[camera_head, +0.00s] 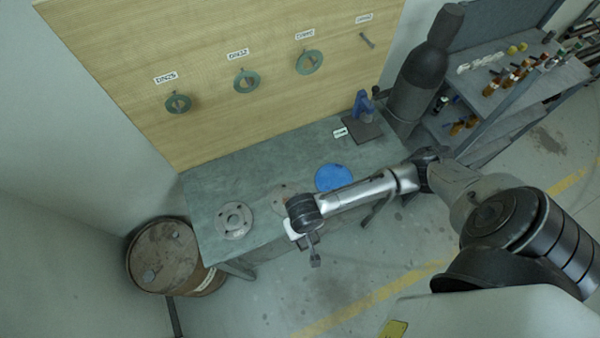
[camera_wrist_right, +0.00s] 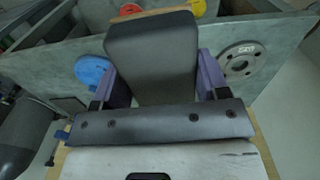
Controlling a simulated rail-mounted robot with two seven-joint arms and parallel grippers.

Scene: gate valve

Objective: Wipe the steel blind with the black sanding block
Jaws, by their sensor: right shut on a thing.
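The black sanding block (camera_wrist_right: 152,58) fills the middle of the right wrist view. It sits between the purple fingers of my right gripper (camera_wrist_right: 155,82), which is shut on it. In the head view my right gripper (camera_head: 310,242) hangs near the table's front edge, and the block is hard to make out there. A grey steel disc with bolt holes (camera_head: 234,220), likely the steel blind, lies flat on the table to the left of the gripper. It also shows in the right wrist view (camera_wrist_right: 241,61), apart from the block. My left gripper is not in view.
A blue disc (camera_head: 333,178) lies on the table (camera_head: 215,180), and a brownish disc (camera_head: 281,196) is partly hidden by my arm. A blue-handled tool (camera_head: 362,106) stands at the back right. A rusty drum (camera_head: 165,258) stands beside the table's left end.

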